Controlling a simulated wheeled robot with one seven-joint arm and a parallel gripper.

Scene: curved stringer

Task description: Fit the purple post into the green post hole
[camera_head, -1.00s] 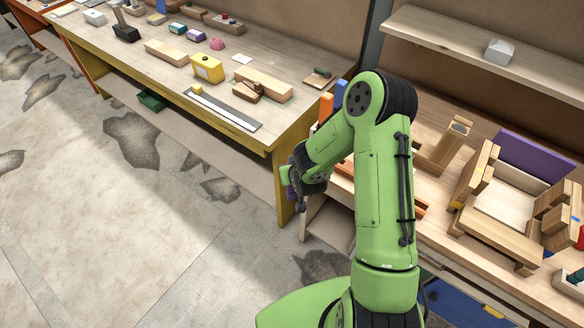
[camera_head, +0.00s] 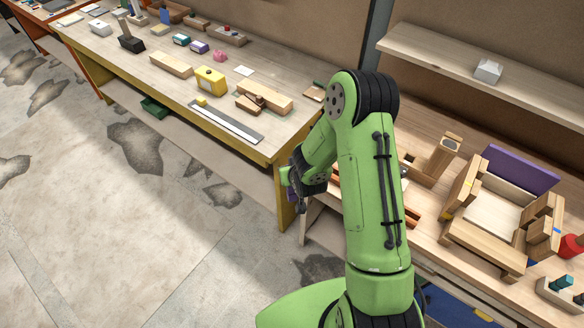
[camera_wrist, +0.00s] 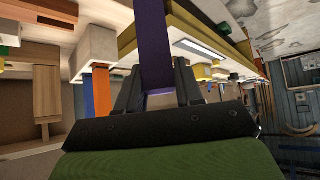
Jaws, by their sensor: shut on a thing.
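My gripper (camera_wrist: 157,90) is shut on the purple post (camera_wrist: 154,45), which sticks out past the dark fingers in the wrist view. In the head view my gripper (camera_head: 303,183) hangs off the near right end of the yellow-framed bench. Only a small bit of the purple post (camera_head: 291,194) shows there, beside the gripper. I cannot make out a green post hole for certain in either view. A small teal-topped block (camera_head: 181,39) stands toward the back of the yellow-framed bench, but no hole can be told on it.
The yellow-framed bench (camera_head: 125,62) holds several blocks and a yellow box (camera_head: 211,81). The right workbench (camera_head: 420,225) holds a wooden frame with a purple panel (camera_head: 520,170), close to my arm. A shelf (camera_head: 440,55) is above it. The floor at left is clear.

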